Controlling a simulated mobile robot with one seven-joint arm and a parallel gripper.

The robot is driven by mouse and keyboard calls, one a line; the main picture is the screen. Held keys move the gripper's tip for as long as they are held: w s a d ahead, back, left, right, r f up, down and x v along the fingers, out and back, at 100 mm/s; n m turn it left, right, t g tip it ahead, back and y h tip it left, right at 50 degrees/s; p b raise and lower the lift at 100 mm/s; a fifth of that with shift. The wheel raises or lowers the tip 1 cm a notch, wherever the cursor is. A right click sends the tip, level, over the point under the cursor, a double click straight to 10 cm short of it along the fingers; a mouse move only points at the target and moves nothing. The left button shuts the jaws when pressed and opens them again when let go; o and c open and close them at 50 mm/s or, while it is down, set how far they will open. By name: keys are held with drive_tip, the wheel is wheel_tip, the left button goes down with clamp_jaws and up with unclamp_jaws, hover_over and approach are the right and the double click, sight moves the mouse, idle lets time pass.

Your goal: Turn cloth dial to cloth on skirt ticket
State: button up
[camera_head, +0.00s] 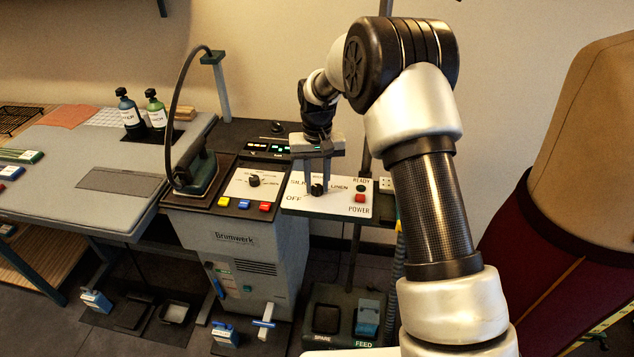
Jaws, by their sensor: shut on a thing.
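The cloth dial (317,189) is a small black knob on a white panel (341,206) lettered SILK, LINEN and OFF. My gripper (317,183) reaches down from above with its fingers on either side of this knob and is shut on it. The gripper and arm cover part of the panel's lettering, and the knob's pointer direction is too small to tell. A dress form at the right wears a dark red skirt (542,236). I cannot make out a skirt ticket in this view.
A second black dial (254,180) sits on the panel to the left, above coloured buttons (244,204). An iron (196,172) stands further left. A red button (360,198) marked POWER is right of the cloth dial. Two bottles (128,112) stand on the pressing board.

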sight(317, 187)
drive_tip(key=o, duration=1)
drive_tip(key=shift+o, duration=0.2)
drive_tip(key=shift+r, duration=0.1)
wheel_tip(317, 187, up, 17)
drive_tip(key=shift+r, duration=0.15)
